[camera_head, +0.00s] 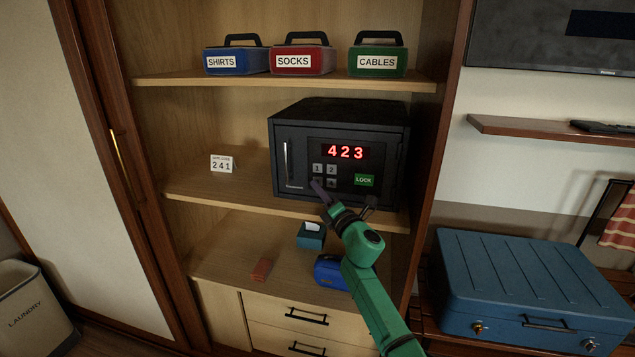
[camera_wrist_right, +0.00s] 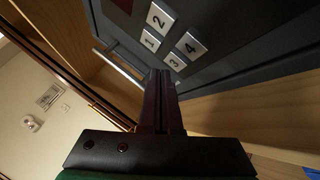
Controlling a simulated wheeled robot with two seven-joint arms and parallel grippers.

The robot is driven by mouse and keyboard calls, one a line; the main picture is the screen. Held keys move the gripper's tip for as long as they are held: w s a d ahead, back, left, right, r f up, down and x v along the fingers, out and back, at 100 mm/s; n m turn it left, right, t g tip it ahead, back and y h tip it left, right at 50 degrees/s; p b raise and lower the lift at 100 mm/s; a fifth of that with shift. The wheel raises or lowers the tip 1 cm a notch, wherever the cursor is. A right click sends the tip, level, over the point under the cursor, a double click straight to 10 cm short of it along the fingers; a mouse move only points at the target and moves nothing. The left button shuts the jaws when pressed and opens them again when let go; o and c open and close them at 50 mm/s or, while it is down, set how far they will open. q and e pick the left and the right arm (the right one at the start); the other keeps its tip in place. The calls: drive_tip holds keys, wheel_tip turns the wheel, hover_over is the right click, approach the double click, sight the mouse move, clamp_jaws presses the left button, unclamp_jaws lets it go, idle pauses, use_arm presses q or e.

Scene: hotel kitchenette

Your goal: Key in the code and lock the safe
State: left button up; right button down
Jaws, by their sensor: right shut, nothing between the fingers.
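The dark safe (camera_head: 290,135) stands on the middle shelf with its door shut. Its red display (camera_head: 346,152) reads 423. Number keys 1 (camera_head: 317,168) and 2 (camera_head: 331,169) and a green LOCK button (camera_head: 364,180) show on the door. Keys 3 (camera_wrist_right: 174,62) and 4 (camera_wrist_right: 192,46) are clear in the right wrist view. My left gripper is out of view.
Blue (camera_head: 237,60), red (camera_head: 303,60) and green (camera_head: 378,61) labelled boxes stand on the upper shelf. Below the safe are a tissue box (camera_head: 311,238), a reddish block (camera_head: 262,270) and a blue item (camera_head: 330,272). A blue case (camera_head: 530,280) sits at right.

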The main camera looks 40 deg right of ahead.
drive_tip(key=shift+s+a+p, duration=0.3)
drive_tip(key=shift+s+a, duration=0.4)
drive_tip(key=shift+a, duration=0.35)
drive_tip(key=shift+s+a+p, duration=0.3)
drive_tip(key=shift+s+a, duration=0.4)
drive_tip(key=shift+a, duration=0.3)
